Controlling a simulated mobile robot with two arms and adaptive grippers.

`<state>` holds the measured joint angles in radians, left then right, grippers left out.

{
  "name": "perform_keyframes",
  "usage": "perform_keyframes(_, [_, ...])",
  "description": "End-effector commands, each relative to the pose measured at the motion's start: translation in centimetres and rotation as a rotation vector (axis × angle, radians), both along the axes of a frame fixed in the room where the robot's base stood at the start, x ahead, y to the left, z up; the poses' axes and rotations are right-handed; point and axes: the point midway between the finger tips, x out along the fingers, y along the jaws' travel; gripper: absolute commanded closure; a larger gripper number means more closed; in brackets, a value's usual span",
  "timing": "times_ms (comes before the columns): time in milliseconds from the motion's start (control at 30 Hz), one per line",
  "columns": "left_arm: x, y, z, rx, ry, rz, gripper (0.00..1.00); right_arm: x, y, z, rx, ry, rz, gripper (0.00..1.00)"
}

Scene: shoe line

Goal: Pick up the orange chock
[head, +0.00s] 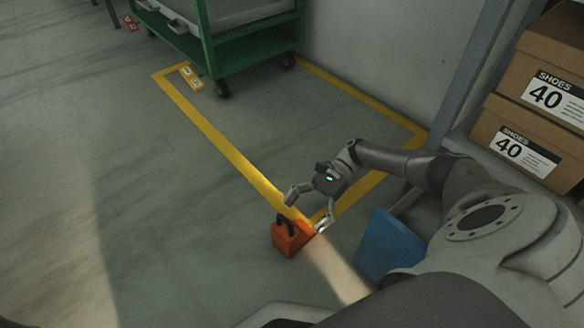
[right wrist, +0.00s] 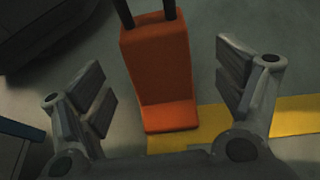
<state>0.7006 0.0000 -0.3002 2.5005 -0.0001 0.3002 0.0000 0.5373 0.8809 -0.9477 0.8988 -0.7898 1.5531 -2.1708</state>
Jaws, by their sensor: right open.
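The orange chock (head: 289,238) stands on the grey floor beside the yellow line's corner in the head view, with a dark handle on top. My right gripper (head: 306,208) is open just above and beside it. In the right wrist view the chock (right wrist: 160,75) lies between the two spread fingers of my right gripper (right wrist: 166,95), with gaps on both sides. The dark handle posts run out of the top of that view. My left gripper is not in view.
A blue object (head: 390,245) is right of the chock. Shoe boxes (head: 545,110) sit on a shelf at the right. A green cart (head: 235,55) stands at the back inside yellow floor lines (head: 225,150). The floor left of the chock is clear.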

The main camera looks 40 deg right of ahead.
Motion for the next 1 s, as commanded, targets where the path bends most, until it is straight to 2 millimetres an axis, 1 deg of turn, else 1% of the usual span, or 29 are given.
perform_keyframes(133, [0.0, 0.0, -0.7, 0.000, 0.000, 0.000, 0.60, -0.3, 0.8, -0.7, 0.000, 0.002, 0.001, 0.12])
perform_keyframes(300, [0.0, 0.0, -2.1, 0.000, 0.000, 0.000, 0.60, -0.8, 2.6, -1.9, 0.000, 0.001, 0.002, 0.12])
perform_keyframes(467, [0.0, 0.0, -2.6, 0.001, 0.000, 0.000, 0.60, -1.0, 4.2, -2.4, -0.001, -0.001, 0.001, 0.12])
perform_keyframes(600, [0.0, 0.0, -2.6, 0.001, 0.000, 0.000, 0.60, -1.0, 4.6, -2.4, -0.001, 0.000, -0.001, 0.12])
perform_keyframes(767, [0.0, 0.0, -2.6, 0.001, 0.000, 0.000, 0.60, -1.0, 4.6, -2.4, -0.001, 0.000, -0.001, 0.12])
perform_keyframes(867, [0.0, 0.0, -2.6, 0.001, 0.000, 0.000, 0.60, -1.0, 4.6, -2.4, -0.001, 0.000, -0.001, 0.24])
perform_keyframes(1000, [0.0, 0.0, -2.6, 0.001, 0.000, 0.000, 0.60, -1.0, 4.6, -2.4, -0.001, 0.000, -0.001, 0.42])
